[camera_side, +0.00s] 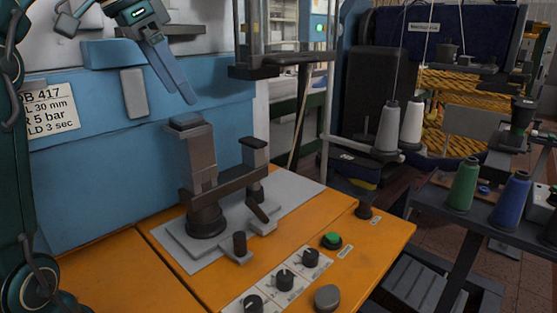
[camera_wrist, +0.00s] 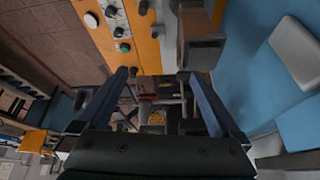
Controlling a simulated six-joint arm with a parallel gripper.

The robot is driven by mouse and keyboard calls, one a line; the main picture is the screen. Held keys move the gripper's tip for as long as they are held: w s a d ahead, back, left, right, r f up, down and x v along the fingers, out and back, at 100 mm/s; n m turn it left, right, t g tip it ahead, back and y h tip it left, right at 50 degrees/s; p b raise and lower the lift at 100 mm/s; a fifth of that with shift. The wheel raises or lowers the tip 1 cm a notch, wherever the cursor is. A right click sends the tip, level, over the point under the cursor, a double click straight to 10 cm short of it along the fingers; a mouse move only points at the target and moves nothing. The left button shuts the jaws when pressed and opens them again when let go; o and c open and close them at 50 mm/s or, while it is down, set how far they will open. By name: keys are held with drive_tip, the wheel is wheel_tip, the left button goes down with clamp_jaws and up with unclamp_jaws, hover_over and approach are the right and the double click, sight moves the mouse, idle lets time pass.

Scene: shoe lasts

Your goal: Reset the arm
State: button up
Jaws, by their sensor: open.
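My gripper (camera_side: 181,92) hangs at the upper left of the side view, tilted, with its two blue-grey fingers pointing down and right. The fingers are apart with nothing between them. The tips are above the grey post (camera_side: 190,160) of the fixture and clear of it in the side view. In the wrist view my gripper (camera_wrist: 154,76) shows both fingers spread wide. The top of the grey post (camera_wrist: 203,52) appears beside the right finger there; I cannot tell the gap from that view.
The fixture stands on a grey plate (camera_side: 178,248) on an orange bench (camera_side: 115,275). Knobs and a green button (camera_side: 331,241) line its front. A blue machine body (camera_side: 85,185) rises behind. A dark rack with thread cones (camera_side: 465,185) stands at right.

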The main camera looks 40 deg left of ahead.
drive_tip(key=s+d+f, duration=0.6)
drive_tip(key=s+d, duration=0.1)
drive_tip(key=d, duration=0.4)
drive_tip(key=s+f+n, duration=0.2)
drive_tip(key=s+f, duration=0.1)
drive_tip(key=f, duration=0.9)
drive_tip(key=shift+s+d+f+t, duration=0.3)
drive_tip(key=shift+s+d+f, duration=0.05)
drive_tip(key=shift+s+f, duration=0.05)
